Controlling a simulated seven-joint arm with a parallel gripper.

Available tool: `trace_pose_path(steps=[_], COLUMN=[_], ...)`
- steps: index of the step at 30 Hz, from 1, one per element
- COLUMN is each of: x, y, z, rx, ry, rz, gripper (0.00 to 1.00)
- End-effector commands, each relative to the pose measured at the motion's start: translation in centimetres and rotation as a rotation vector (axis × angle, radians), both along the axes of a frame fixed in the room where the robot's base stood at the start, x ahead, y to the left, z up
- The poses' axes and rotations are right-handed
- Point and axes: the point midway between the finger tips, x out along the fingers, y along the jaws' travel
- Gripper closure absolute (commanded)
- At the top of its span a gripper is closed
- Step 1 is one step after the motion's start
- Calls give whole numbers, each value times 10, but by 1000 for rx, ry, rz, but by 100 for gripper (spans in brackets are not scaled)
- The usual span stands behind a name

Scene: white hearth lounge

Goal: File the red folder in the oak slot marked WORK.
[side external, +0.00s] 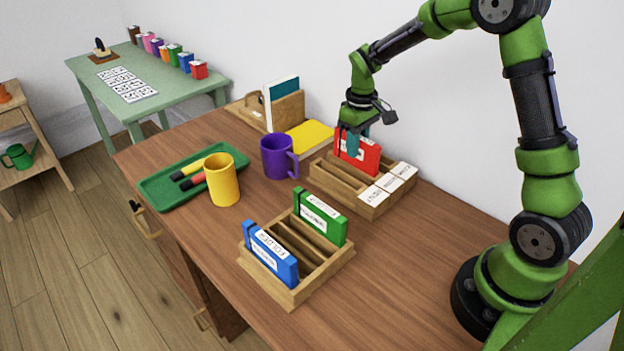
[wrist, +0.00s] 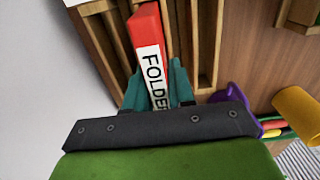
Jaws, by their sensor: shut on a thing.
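The red folder (side external: 358,156) stands upright at the back of the oak sorter (side external: 346,199), its lower edge hidden by the sorter's dividers. I cannot tell how deep it sits in the slot. My gripper (side external: 352,143) is shut on the folder's upper part. In the wrist view the red folder (wrist: 147,40) lies between the teal fingers of my gripper (wrist: 155,90), with wooden dividers of the oak sorter (wrist: 107,45) on both sides. White label cards (side external: 388,184) sit on the sorter's right end; their words are too small to read surely.
A second wooden sorter (side external: 290,295) in front holds a blue folder (side external: 270,255) and a green folder (side external: 320,217). A purple mug (side external: 277,157), yellow mug (side external: 222,180), green tray (side external: 160,190) and yellow book (side external: 310,134) stand left. The desk's front right is clear.

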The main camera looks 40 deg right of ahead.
Motion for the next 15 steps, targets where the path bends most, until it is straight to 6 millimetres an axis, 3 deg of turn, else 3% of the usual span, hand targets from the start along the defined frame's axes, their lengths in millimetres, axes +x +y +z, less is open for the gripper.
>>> trace_pose_path(steps=[13, 14, 15], x=[0, 0, 0], y=[0, 0, 0], z=[-12, -11, -11], rx=[1, 1, 1], ry=[1, 0, 0], rz=[-1, -1, 0], gripper=[100, 74, 68])
